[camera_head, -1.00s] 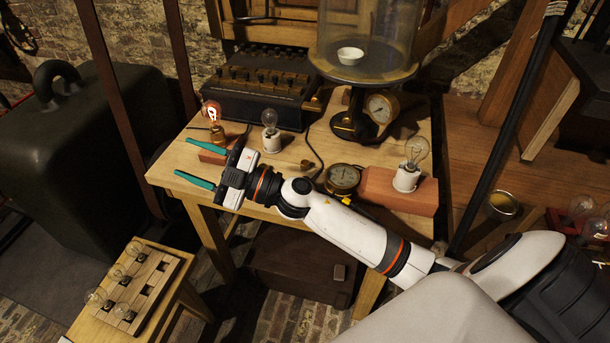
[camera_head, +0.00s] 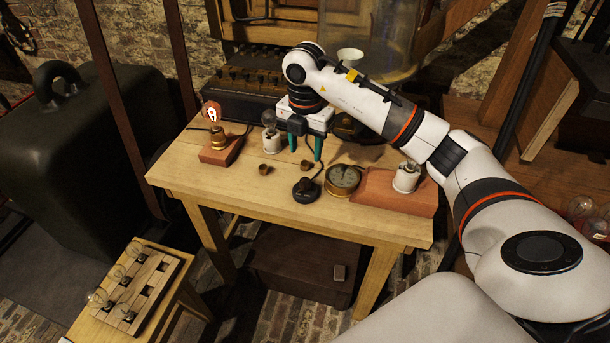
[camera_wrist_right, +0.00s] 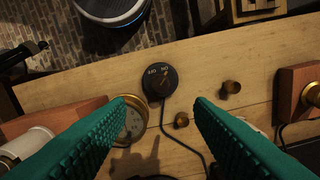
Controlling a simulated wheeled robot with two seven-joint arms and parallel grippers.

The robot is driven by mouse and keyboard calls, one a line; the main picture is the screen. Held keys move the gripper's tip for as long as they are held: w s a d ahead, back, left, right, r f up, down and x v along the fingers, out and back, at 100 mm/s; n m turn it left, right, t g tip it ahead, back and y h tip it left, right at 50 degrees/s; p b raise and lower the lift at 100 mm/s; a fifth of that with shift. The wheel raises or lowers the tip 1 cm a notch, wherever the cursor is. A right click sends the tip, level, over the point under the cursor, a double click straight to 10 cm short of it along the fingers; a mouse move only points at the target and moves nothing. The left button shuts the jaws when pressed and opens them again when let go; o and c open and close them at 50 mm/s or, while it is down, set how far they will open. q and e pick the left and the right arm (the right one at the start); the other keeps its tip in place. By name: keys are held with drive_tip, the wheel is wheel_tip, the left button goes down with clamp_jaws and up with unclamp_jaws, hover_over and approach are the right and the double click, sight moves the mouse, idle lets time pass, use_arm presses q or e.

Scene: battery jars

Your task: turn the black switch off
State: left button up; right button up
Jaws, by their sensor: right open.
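The black switch (camera_head: 305,189) is a small round device with a knob on the front part of the wooden table, with a dark cable running from it. It also shows in the right wrist view (camera_wrist_right: 160,81), with a knob pointer and small pale lettering too small to read surely. My right gripper (camera_head: 306,150) points down above the table, behind the switch in the head view. Its teal fingers are apart and empty; in the wrist view (camera_wrist_right: 163,108) the switch lies beyond the gap between the tips, untouched. My left gripper is not in view.
A brass gauge (camera_head: 342,179) stands just right of the switch, with a brick-coloured block (camera_head: 385,192) beyond it. A lit bulb (camera_head: 211,112) stands on a wooden base (camera_head: 221,152). The table's front left is clear.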

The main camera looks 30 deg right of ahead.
sight(305, 180)
wheel_tip(305, 180, down, 10)
drive_tip(key=shift+a+f+p, duration=0.1)
drive_tip(key=shift+p, duration=0.45)
drive_tip(key=c, duration=1)
